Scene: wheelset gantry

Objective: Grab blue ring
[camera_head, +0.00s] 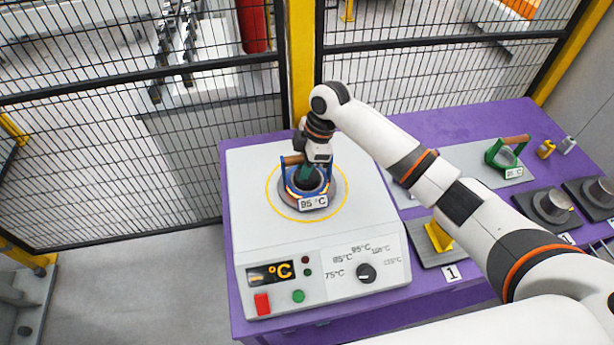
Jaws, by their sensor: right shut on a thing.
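The blue ring (291,187) sits on the round plate of the white heater, inside a yellow circle. It has upright blue side arms, a wooden handle (292,160) across the top and a "95 °C" label at its front. My right gripper (309,172) reaches down from above and is shut on the blue ring, near its handle. The fingertips are partly hidden by the wrist and the ring. My left gripper is not in view.
The white heater (260,235) with dial and buttons stands on the purple table (232,295). A green ring holder (505,157), a yellow piece (439,236) and grey cylinders (553,205) lie to the right. A mesh fence (200,120) stands behind.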

